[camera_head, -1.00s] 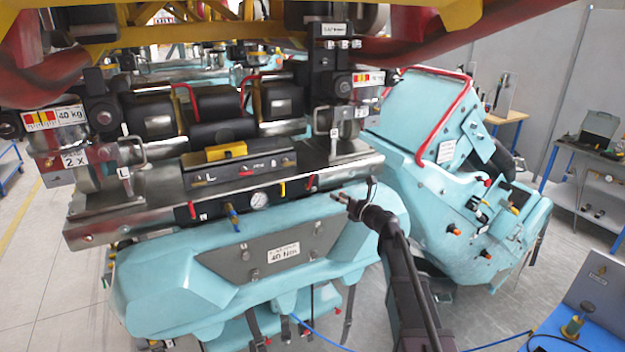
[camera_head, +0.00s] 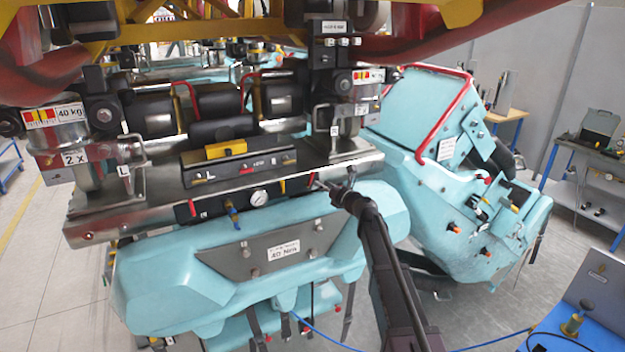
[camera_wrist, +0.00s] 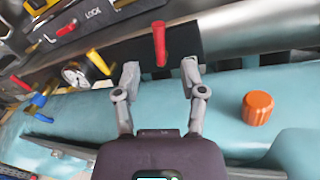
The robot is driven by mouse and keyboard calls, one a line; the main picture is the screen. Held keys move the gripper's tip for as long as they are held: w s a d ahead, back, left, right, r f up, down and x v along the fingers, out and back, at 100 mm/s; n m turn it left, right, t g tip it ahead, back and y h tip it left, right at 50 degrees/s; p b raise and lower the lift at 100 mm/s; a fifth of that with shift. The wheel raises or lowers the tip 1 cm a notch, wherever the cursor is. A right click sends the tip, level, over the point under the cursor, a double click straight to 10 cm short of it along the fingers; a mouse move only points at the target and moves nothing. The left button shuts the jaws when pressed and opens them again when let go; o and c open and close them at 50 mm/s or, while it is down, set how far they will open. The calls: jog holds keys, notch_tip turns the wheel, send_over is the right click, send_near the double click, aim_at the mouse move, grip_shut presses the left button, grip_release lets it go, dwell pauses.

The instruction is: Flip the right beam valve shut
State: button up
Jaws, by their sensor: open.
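The right beam valve appears as a red lever (camera_wrist: 159,43) on the dark front panel of the beam, at top centre in the wrist view. Its handle points down the picture. In the head view the red lever (camera_head: 311,182) is small, near the panel's right end. My gripper (camera_wrist: 161,76) is open, with one finger on each side of the lever's line. The lever's lower end lies between or just beyond the fingertips; I cannot tell if they touch it. In the head view my gripper (camera_head: 328,186) is just right of the lever.
A yellow lever (camera_wrist: 98,62), a pressure gauge (camera_wrist: 75,75) and a blue valve handle (camera_wrist: 39,100) are to the left. An orange knob (camera_wrist: 257,107) stands on the turquoise shell (camera_head: 170,270) below right. The metal beam edge (camera_wrist: 255,28) is close above.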

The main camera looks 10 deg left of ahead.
aim_at(312, 176)
jog(key=shift+x, duration=3)
grip_shut()
